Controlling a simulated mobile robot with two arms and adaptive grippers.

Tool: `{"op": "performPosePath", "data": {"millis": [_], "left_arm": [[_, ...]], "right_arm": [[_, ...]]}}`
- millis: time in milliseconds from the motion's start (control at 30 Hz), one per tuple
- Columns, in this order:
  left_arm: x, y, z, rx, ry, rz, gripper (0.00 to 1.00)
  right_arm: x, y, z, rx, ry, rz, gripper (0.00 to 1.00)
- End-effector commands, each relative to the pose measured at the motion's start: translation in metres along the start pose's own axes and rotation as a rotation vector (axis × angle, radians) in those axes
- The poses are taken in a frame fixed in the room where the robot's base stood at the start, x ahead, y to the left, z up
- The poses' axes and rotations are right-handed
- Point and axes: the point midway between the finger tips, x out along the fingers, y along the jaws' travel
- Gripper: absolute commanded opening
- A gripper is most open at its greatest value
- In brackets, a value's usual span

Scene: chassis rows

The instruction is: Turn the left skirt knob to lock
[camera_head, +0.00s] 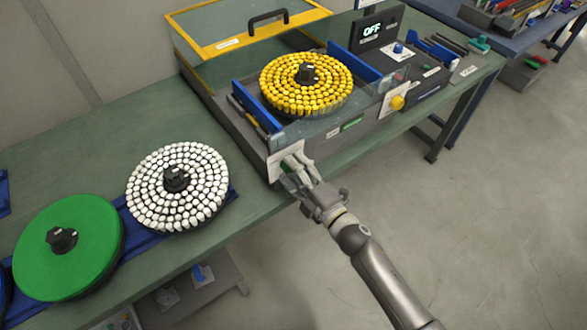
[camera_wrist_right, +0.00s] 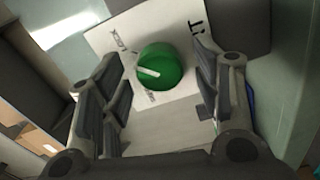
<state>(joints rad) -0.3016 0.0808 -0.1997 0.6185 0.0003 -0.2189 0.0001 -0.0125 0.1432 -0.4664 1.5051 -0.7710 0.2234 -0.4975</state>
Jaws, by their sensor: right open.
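The green left skirt knob (camera_wrist_right: 168,64) sits on a white label plate (camera_wrist_right: 110,40) in the right wrist view. Its white pointer line aims left, between the word LOCK and a second, blurred word. In the head view the plate (camera_head: 283,166) is on the machine's front left corner, and my gripper hides the knob. My right gripper (camera_head: 294,166) is in front of it. In the right wrist view its open fingers (camera_wrist_right: 158,85) stand on either side of the knob, with gaps visible. My left gripper is not in view.
The machine holds a disc of yellow caps (camera_head: 306,92) between blue rails, under a raised yellow-framed lid (camera_head: 235,40). A yellow knob (camera_head: 397,102) is at its front right. A white-capped disc (camera_head: 150,190) and green disc (camera_head: 85,250) lie left. The floor at right is clear.

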Motion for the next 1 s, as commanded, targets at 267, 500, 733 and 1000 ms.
{"op": "performPosePath", "data": {"millis": [267, 500, 733, 1000], "left_arm": [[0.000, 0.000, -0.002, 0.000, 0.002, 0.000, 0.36], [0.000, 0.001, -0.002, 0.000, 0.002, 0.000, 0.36], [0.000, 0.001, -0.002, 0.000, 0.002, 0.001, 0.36], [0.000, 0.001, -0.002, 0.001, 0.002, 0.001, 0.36]], "right_arm": [[-0.053, -0.002, 0.001, -0.001, -0.002, -0.005, 0.58], [-0.095, -0.001, 0.001, 0.000, -0.002, -0.003, 0.58], [-0.113, 0.000, 0.001, -0.001, -0.002, -0.002, 0.58], [-0.114, 0.000, 0.001, -0.001, -0.001, -0.001, 0.58]]}}
